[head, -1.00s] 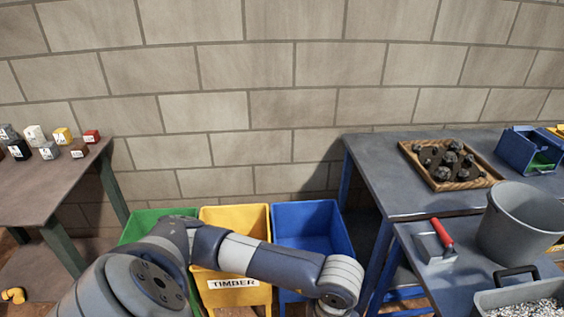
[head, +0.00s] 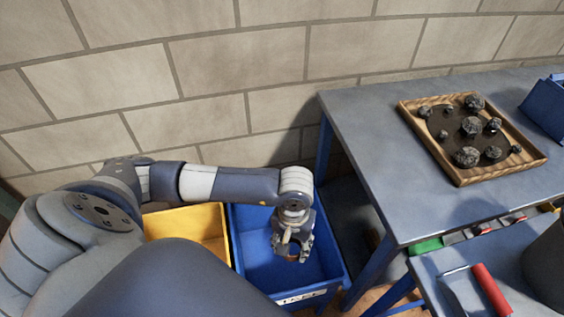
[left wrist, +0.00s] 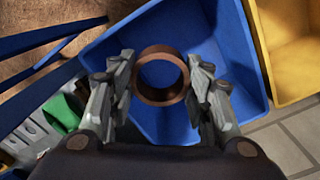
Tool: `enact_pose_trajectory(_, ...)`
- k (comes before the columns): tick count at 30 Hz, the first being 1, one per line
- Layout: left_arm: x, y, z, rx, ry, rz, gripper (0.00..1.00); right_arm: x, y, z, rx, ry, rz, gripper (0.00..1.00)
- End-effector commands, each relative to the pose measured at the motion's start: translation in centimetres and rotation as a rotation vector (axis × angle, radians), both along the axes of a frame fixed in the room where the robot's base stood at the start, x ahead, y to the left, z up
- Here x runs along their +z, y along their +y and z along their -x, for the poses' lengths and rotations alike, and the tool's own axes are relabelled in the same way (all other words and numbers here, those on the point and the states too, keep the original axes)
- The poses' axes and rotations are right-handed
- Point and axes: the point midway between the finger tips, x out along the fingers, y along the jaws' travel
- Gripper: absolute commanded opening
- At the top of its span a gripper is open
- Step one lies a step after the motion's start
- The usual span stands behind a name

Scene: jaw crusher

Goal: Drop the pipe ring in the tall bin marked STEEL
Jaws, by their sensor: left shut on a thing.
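The pipe ring (left wrist: 160,99), a short brown metal ring, sits between the fingers of my left gripper (left wrist: 162,72) in the left wrist view, with its round opening facing the camera. My left gripper is shut on it. In the head view my left gripper (head: 293,252) hangs over the blue bin (head: 333,258), and the ring is mostly hidden by the fingers. The blue bin's inside also shows behind the ring in the left wrist view (left wrist: 165,128). A white label (head: 300,298) is on the bin's front, too cut off to read surely. My right gripper is not in view.
A yellow bin (head: 212,223) stands close left of the blue one. A blue-grey table (head: 365,130) with a wooden tray (head: 542,160) of dark rocks is at the right. A red-handled tool (head: 492,290) lies on the lower bench. The brick wall is behind.

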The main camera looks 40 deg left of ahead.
Motion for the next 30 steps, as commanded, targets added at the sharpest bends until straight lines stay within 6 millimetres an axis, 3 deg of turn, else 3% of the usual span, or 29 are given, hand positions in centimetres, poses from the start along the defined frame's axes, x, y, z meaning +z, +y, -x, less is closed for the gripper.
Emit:
enact_pose_trajectory(1, -3.6, 0.2, -0.4, 0.047, 0.005, 0.0, 0.15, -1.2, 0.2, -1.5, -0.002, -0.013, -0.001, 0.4)
enact_pose_trajectory(9, -14.6, 2.0, -2.4, 0.297, 0.007, -0.005, 0.15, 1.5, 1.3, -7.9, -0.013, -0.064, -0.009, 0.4)
enact_pose_trajectory(15, -21.9, 3.5, -3.6, 0.464, 0.002, -0.013, 0.15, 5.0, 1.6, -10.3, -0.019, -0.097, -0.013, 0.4)
enact_pose_trajectory(19, -25.0, 4.4, -4.1, 0.544, -0.004, -0.019, 0.15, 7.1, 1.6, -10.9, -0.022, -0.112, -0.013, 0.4)
enact_pose_trajectory(26, -27.7, 5.2, -4.4, 0.604, -0.008, -0.023, 0.15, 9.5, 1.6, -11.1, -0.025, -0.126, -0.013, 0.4)
enact_pose_trajectory(30, -30.2, 5.1, -4.3, 0.609, -0.007, -0.023, 0.15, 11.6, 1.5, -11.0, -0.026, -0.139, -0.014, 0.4)
